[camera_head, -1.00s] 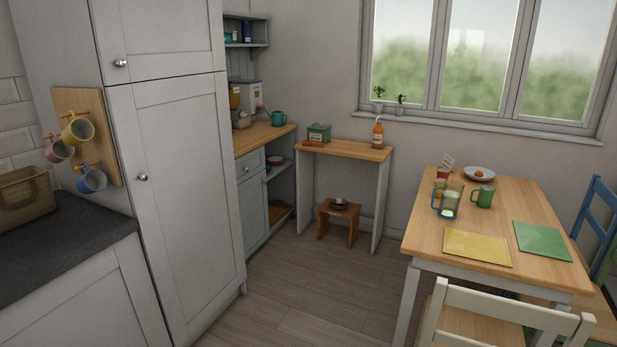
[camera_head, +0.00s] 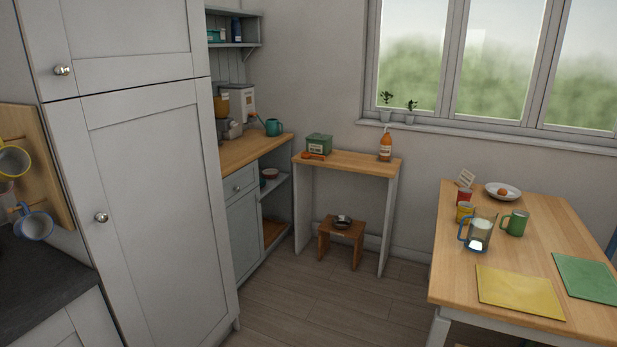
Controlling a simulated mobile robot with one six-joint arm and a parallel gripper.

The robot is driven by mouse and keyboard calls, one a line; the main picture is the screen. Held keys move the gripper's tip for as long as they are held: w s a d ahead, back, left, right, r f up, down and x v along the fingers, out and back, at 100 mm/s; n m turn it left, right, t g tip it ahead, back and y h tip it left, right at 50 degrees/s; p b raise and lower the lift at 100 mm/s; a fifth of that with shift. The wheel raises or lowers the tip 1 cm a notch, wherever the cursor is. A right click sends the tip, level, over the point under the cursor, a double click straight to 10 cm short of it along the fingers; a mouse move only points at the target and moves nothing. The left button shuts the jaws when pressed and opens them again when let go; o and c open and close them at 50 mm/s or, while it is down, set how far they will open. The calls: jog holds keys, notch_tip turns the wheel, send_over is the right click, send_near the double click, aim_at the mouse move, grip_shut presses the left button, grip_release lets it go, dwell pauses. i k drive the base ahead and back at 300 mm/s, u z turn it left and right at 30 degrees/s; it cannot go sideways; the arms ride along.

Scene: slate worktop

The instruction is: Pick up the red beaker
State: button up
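A small red beaker (camera_head: 464,196) stands on the wooden dining table (camera_head: 540,237) at the right, near its far left edge. A yellow beaker (camera_head: 464,212) stands just in front of it and hides its lower part. A clear jug with a blue handle (camera_head: 479,233) stands in front of the yellow beaker. A small white card (camera_head: 466,178) shows just behind the red beaker. My gripper is not in view.
A green mug (camera_head: 515,224), a plate with an orange fruit (camera_head: 503,191), a yellow mat (camera_head: 519,290) and a green mat (camera_head: 587,279) share the table. A tall cupboard (camera_head: 158,190) stands close at left. Floor (camera_head: 320,312) between is clear, with a low stool (camera_head: 342,240) beyond.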

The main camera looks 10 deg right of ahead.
aim_at(464, 194)
jog(key=i, duration=2.55)
jog(key=z, duration=0.35)
jog(key=i, duration=0.55)
jog(key=u, duration=0.3)
